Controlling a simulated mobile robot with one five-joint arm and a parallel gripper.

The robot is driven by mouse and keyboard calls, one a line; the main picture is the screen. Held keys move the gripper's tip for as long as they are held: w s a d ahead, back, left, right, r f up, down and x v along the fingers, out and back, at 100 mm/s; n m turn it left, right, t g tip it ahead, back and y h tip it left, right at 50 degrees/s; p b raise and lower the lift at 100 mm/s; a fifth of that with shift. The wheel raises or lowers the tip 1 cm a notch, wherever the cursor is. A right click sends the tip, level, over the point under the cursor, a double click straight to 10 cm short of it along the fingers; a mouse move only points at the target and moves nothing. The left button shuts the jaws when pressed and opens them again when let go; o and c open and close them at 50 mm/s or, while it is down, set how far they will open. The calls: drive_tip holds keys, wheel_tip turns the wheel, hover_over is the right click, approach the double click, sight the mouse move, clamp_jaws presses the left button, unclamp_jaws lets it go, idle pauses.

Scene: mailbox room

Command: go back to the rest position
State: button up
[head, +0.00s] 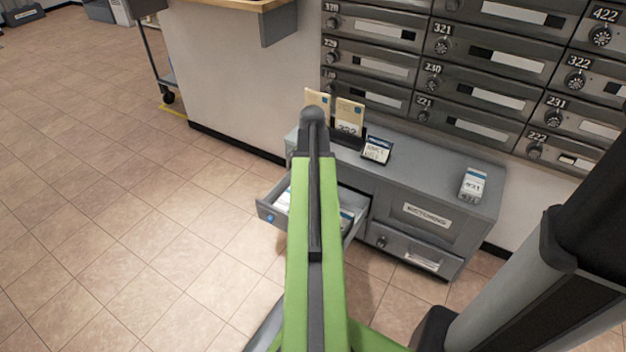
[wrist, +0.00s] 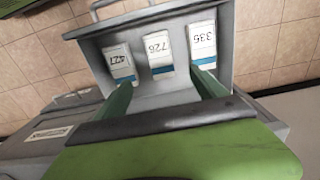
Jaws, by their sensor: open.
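My arm (head: 322,250) reaches forward over the grey cabinet in the head view, and it hides my gripper there. In the wrist view my gripper (wrist: 161,80) is open, with its two green fingers apart and nothing seen held between them. The fingers point into an open grey drawer (wrist: 88,45). Three white packs with blue bands stand in a row in it: a left pack (wrist: 121,63), a middle pack (wrist: 158,52) and a right pack (wrist: 202,40). The fingers overlap the left and right packs in the picture; I cannot tell if they touch.
The cabinet (head: 440,190) carries a white pack (head: 473,184), a small sign (head: 377,149) and upright envelopes (head: 349,116). The drawer (head: 268,213) juts out left of it. Mailboxes (head: 480,60) line the wall behind. The tiled floor (head: 110,190) at left is clear.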

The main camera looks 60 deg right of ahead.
wheel_tip(320, 180, up, 2)
drive_tip(key=shift+r+p, duration=0.15)
drive_tip(key=shift+p, duration=0.25)
